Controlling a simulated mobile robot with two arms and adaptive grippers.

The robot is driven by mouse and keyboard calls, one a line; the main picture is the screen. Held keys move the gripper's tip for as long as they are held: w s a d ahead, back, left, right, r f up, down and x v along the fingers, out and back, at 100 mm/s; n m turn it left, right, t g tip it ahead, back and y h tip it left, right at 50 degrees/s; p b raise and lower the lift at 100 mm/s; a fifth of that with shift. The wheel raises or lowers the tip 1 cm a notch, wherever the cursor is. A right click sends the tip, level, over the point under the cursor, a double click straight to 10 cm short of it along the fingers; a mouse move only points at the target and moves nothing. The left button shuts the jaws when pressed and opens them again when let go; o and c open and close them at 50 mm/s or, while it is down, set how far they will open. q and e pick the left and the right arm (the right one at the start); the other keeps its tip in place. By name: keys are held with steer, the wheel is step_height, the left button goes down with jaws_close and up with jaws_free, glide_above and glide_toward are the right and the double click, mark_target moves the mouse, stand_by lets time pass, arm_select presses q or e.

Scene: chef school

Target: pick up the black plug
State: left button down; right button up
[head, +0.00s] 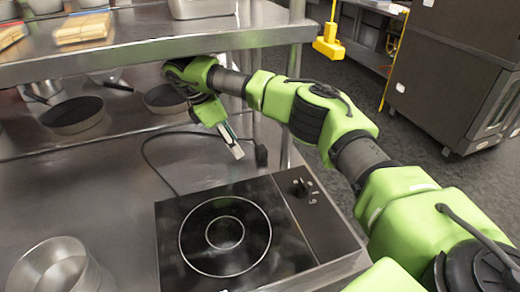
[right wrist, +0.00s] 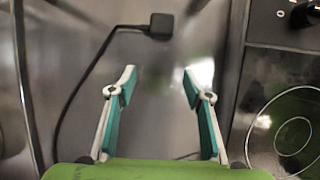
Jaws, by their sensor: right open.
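The black plug (head: 261,156) lies on the steel counter behind the cooktop, its black cable curving away to the left. In the right wrist view the plug (right wrist: 161,26) is near the top, ahead of the fingertips and roughly centred between them. My right gripper (head: 234,150) is just left of the plug in the head view. My left gripper is not in view.
An induction cooktop (head: 168,241) with a knob sits in front of the plug. A metal bowl (head: 48,268) stands at front left. Dark pans (head: 73,112) sit below the upper steel shelf (head: 140,45). A shelf post (head: 292,95) stands near my right arm. The counter left of the cooktop is mostly bare.

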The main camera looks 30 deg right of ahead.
mark_target(261, 148)
steer(key=d, duration=0.2)
steer(key=s+d+p, duration=0.1)
steer(key=d, duration=0.2)
steer(key=shift+s+d, duration=0.1)
steer(key=shift+d, duration=0.2)
steer(key=p+x, duration=0.1)
steer(key=x, duration=0.3)
steer(key=shift+s+d+p, duration=0.15)
steer(key=shift+d+p, duration=0.2)
steer(key=shift+d, duration=0.1)
steer(key=shift+d+f, duration=0.2)
steer(key=shift+f, duration=0.35)
steer(key=c, duration=1.2)
